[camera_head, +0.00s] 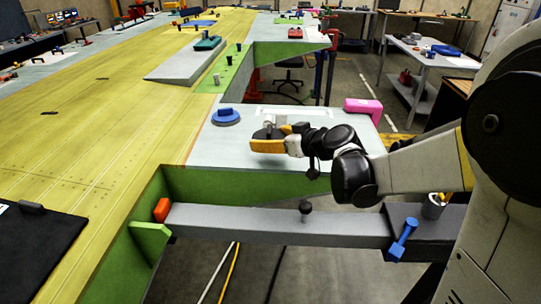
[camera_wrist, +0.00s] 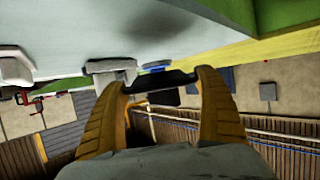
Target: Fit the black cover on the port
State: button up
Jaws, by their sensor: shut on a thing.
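My gripper (camera_head: 268,140), with yellow fingers, is over the pale work panel (camera_head: 215,148) in the head view. In the wrist view its fingertips (camera_wrist: 163,80) close on a thin black piece, the black cover (camera_wrist: 160,82), held between them. In the head view the cover is a small dark shape (camera_head: 262,133) at the fingers. A small grey upright fitting shows just behind the fingers (camera_head: 268,122); it may be the port. The wrist view shows a grey fitting (camera_wrist: 110,68) on the pale surface, beyond the cover. I cannot tell whether cover and fitting touch.
A blue round piece (camera_head: 226,116) sits on the panel left of my gripper. A pink block (camera_head: 363,108) stands at the panel's right edge. A grey beam (camera_head: 270,222) with a black knob (camera_head: 305,207) runs in front. The panel's left front is clear.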

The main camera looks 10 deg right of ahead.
aim_at(269, 156)
jog(key=shift+w+a+f, duration=0.1)
jog(key=shift+a+f, duration=0.1)
jog(key=shift+a, duration=0.1)
jog(key=shift+f, duration=0.25)
jog(key=shift+f+b, duration=1.05)
jog(key=shift+f, duration=0.65)
jog(key=shift+f, duration=0.15)
jog(key=o, duration=1.1)
jog(key=shift+c, duration=0.2)
